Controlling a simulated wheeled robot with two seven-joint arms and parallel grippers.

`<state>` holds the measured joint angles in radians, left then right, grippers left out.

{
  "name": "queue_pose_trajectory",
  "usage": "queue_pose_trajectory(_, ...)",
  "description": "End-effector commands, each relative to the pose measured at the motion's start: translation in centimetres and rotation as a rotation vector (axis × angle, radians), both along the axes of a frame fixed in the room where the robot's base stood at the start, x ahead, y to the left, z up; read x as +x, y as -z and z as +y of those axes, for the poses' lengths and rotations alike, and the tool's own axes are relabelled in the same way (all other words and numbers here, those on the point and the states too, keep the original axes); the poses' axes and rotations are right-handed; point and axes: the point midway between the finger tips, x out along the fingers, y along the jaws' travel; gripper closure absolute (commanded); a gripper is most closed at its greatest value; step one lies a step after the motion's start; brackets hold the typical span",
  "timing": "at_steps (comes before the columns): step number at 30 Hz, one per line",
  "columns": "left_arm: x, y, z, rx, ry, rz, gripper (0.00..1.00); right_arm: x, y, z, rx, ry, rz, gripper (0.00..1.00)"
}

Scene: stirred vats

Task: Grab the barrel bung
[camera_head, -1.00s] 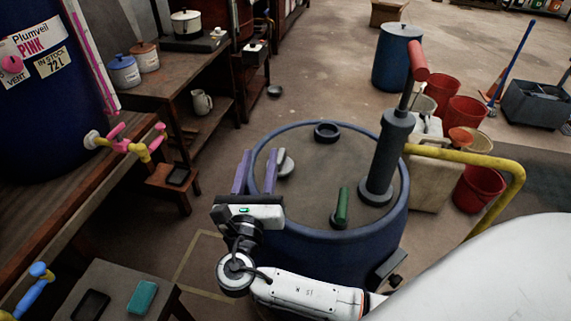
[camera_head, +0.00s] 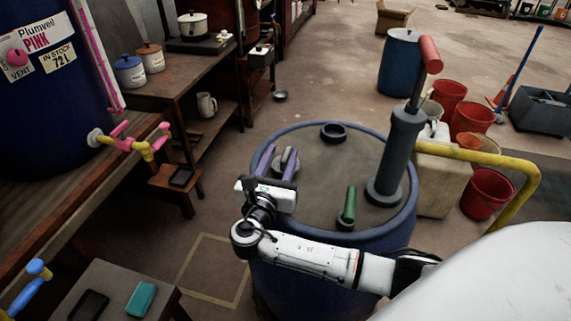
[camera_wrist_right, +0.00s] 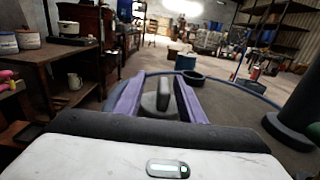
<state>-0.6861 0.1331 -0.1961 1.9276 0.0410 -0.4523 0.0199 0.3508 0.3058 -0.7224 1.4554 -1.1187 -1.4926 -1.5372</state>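The barrel bung, a grey round plug with an upright fin-like grip, sits on top of the blue barrel (camera_head: 330,243) near its left rim. It shows in the head view (camera_head: 281,165) and in the wrist view (camera_wrist_right: 163,100). My right gripper (camera_head: 278,160) is open. Its two purple fingers point away from me, one on each side of the bung's grip. In the wrist view the fingers (camera_wrist_right: 163,97) stand apart, with gaps beside the fin. The bung's base is partly hidden by the fingers and gripper body. My left gripper is not in view.
On the barrel top stand a black ring (camera_head: 333,132), a green-handled piece (camera_head: 348,207) and a tall grey pump (camera_head: 400,150) with a red handle. A yellow pipe (camera_head: 480,158) runs at right. A wooden bench (camera_head: 70,205) is at left. The barrel's middle is bare.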

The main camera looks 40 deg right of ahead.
Motion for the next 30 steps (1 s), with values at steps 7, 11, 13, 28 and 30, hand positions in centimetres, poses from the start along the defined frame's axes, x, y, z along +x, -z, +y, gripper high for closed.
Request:
queue_pose_trajectory(7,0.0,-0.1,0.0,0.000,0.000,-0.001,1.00,1.1,0.1,-2.0,-0.003,0.001,0.001,0.64)
queue_pose_trajectory(11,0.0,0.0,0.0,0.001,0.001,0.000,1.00,2.2,0.2,-3.8,-0.003,0.001,0.000,0.64)
queue_pose_trajectory(13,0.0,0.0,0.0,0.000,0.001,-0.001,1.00,2.8,0.2,-4.4,-0.001,0.001,0.002,0.64)
queue_pose_trajectory(28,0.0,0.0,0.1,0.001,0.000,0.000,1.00,3.0,0.3,-4.7,-0.001,-0.001,0.002,1.00)
queue_pose_trajectory(30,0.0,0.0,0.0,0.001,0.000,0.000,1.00,3.0,0.3,-4.7,0.000,-0.001,0.001,1.00)
